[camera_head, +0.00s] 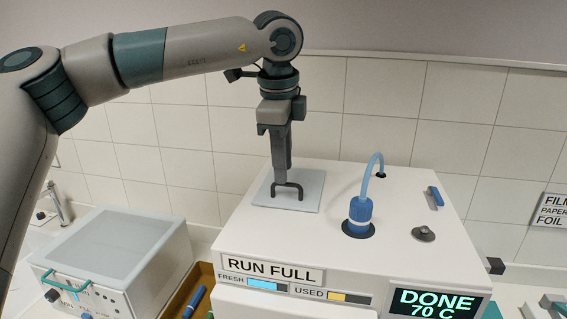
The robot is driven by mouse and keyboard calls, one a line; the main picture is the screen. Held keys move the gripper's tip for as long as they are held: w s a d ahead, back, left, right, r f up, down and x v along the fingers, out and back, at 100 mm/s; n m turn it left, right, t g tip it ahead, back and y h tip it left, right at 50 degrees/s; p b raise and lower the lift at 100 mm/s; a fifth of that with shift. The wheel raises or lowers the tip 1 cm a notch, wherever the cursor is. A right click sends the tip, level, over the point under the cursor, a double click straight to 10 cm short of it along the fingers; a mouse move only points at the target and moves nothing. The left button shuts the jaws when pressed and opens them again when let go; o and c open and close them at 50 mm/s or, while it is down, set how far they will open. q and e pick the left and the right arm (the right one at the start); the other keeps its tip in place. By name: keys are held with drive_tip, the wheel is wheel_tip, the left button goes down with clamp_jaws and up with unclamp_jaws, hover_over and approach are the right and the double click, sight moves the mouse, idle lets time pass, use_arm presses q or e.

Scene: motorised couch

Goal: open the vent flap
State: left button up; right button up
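A light grey square panel (312,194) with a dark bracket handle (298,192) lies flat on top of the white machine (330,235), at its back left. It looks like the vent flap, though no label on it shows. My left gripper (283,180) points straight down over this panel. Its fingers look close together, and their tips are at the handle's bar. The frame does not show whether they grip the bar. My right gripper is out of view.
A blue connector (360,209) with a curved hose stands right of the panel. A blue lever (435,197) and a grey knob (423,233) are farther right. A box with a teal handle (110,250) stands at left. The front display (437,303) reads DONE 70 C.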

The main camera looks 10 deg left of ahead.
use_arm(q)
drive_tip(key=shift+w+f+p, duration=0.25)
drive_tip(key=shift+f+p, duration=0.1)
drive_tip(key=shift+f, duration=0.9)
clamp_jaws()
idle(0.6)
